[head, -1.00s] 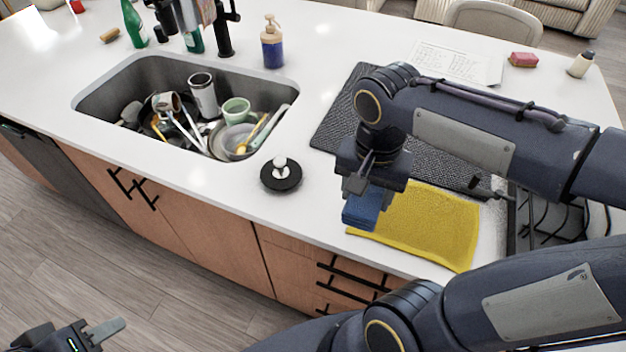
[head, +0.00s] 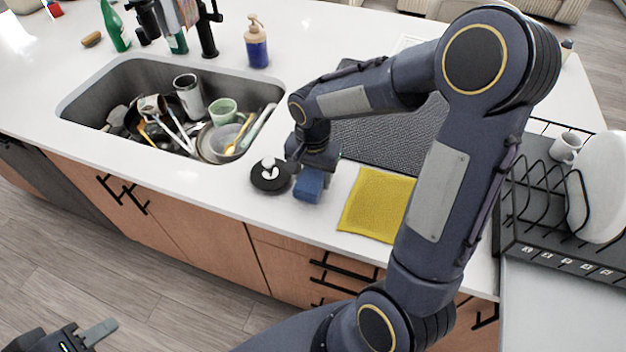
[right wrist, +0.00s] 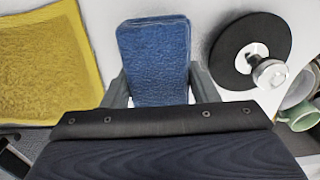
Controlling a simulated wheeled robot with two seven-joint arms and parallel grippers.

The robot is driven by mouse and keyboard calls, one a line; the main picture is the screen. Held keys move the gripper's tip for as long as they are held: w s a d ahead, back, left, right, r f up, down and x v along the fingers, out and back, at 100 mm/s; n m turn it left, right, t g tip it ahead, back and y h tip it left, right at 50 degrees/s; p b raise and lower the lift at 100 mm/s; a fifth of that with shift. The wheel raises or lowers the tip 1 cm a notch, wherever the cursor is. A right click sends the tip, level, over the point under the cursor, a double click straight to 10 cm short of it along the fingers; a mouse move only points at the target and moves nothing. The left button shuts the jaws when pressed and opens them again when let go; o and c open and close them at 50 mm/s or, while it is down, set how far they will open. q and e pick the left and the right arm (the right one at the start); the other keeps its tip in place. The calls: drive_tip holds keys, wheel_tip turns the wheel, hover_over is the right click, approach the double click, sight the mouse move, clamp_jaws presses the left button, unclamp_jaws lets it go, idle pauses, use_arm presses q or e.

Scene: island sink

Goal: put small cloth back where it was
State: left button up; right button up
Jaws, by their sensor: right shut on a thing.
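A small folded blue cloth (head: 308,186) is held in my right gripper (head: 306,170), just above the white counter between the black sink plug and the yellow cloth. In the right wrist view the blue cloth (right wrist: 154,60) sits between the two fingers (right wrist: 158,88), which are shut on it. The yellow cloth (head: 373,205) lies flat on the counter to the right, partly behind my right arm; it also shows in the right wrist view (right wrist: 45,65). My left gripper (head: 85,338) is at the bottom left over the floor, partly cut off, and its jaw opening cannot be judged.
A black sink plug (head: 268,178) with a white knob is close left of the blue cloth. The sink (head: 75,112) holds several dishes. A dark mat (head: 385,140) lies behind, and a black dish rack (head: 540,230) stands at the right. The counter's front strip is clear.

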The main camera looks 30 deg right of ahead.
sight(313, 184)
drive_tip(key=shift+s+f, duration=0.1)
drive_tip(key=shift+f, duration=1.3)
drive_tip(key=shift+f, duration=0.25)
drive_tip(key=o, duration=1)
drive_tip(key=shift+r, duration=0.1)
drive_tip(key=shift+c, duration=0.2)
drive_tip(key=shift+r, duration=0.1)
